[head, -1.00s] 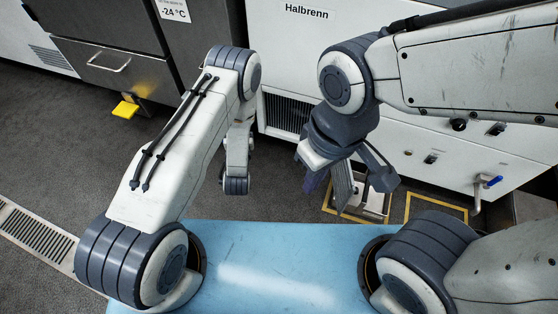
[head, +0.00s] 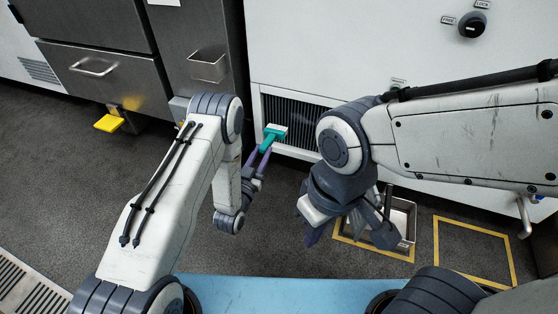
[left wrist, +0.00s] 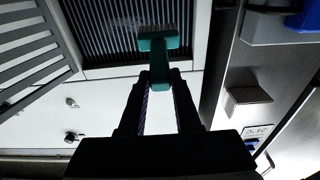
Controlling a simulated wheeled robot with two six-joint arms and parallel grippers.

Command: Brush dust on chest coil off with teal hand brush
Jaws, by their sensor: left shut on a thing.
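The teal hand brush (head: 268,138) is held in my left gripper (head: 260,160), its head toward the chest coil (head: 289,112), a dark finned panel low in the white front. The left wrist view shows the brush (left wrist: 161,62) between the shut fingers (left wrist: 160,88), its pale bristle edge overlapping the lower part of the coil (left wrist: 110,30). I cannot tell whether the bristles touch the fins.
A slatted grille panel (left wrist: 30,55) stands to the left of the coil in the left wrist view. A metal bin (head: 403,215) sits in a yellow floor frame beside an empty one (head: 474,250). A yellow pedal (head: 109,123) juts out at left. Grey floor lies between.

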